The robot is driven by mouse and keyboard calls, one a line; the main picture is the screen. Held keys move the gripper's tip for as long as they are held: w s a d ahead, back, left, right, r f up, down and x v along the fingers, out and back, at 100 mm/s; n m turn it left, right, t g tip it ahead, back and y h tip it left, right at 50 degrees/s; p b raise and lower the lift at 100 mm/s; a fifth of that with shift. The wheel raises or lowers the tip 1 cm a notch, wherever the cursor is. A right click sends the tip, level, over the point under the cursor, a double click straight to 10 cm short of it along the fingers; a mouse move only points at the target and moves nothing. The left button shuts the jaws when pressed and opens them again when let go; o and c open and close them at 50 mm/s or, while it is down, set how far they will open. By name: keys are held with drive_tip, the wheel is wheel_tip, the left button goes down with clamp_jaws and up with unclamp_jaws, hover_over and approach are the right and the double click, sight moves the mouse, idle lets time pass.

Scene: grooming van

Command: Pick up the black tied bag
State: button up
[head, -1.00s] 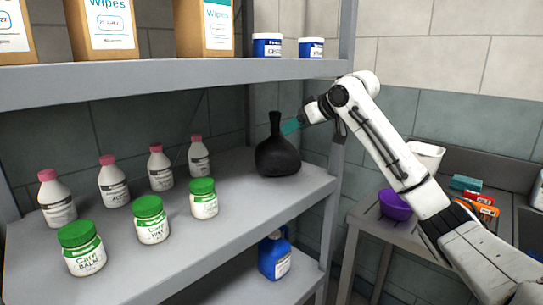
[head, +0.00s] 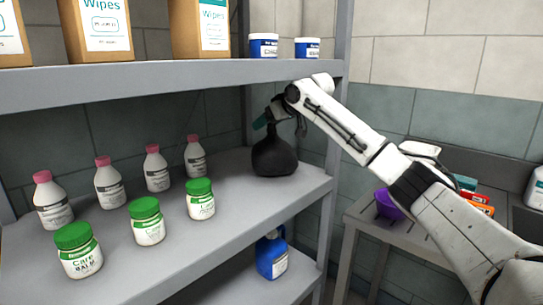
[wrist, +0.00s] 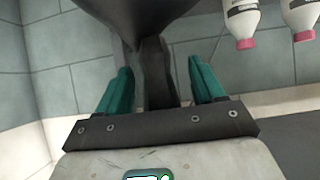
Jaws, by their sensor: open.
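The black tied bag (head: 274,156) stands upright at the right end of the middle shelf, with a round body and a narrow neck. In the head view my gripper (head: 262,121) is at the bag's neck, and hides most of it. In the wrist view the dark neck (wrist: 156,72) of the bag lies between the two teal fingers of my gripper (wrist: 160,82), with a gap on each side. The fingers are open. The bag's body fills the top of the wrist view.
White bottles with pink caps (head: 156,170) and jars with green lids (head: 147,222) stand to the left on the same shelf (head: 225,232). The upper shelf (head: 180,82) is close above my gripper. A blue jug (head: 271,257) sits on the shelf below.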

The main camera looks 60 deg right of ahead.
clamp_jaws()
idle(0.6)
